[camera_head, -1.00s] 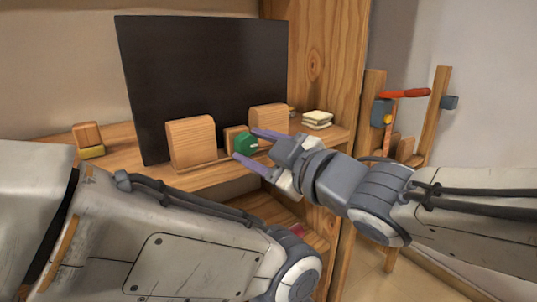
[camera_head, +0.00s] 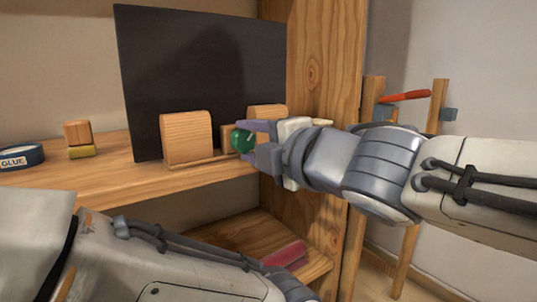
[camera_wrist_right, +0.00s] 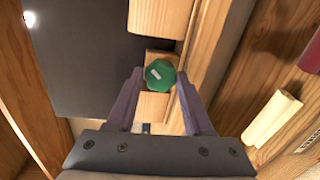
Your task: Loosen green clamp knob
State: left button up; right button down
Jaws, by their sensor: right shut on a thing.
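The green clamp knob (camera_head: 243,140) is a faceted knob on the front of a small wooden block between two larger rounded wooden blocks, before a dark upright panel. My right gripper (camera_head: 256,142) reaches in from the right, its purple fingers shut on the knob. In the right wrist view the knob (camera_wrist_right: 160,76) sits between the two fingertips, a pale mark on its face. Part of my left arm crosses the lower left of the head view; its gripper is out of view.
The dark panel (camera_head: 200,70) stands on the wooden shelf (camera_head: 110,165). A glue roll (camera_head: 20,157) and small blocks (camera_head: 78,138) lie at left. A reddish item (camera_head: 285,254) is on the lower shelf. A wooden upright (camera_head: 318,60) stands close by the right arm.

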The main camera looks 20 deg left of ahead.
jog(key=n+b, duration=0.2)
jog(key=n, duration=0.2)
jog(key=shift+f+t, duration=0.1)
jog(key=shift+t, duration=0.2)
jog(key=shift+n+b, duration=0.95)
jog(key=shift+n, duration=0.55)
jog(key=shift+n+t, duration=0.3)
jog(key=shift+c, duration=1.4)
grip_release()
jog(key=shift+s, duration=0.15)
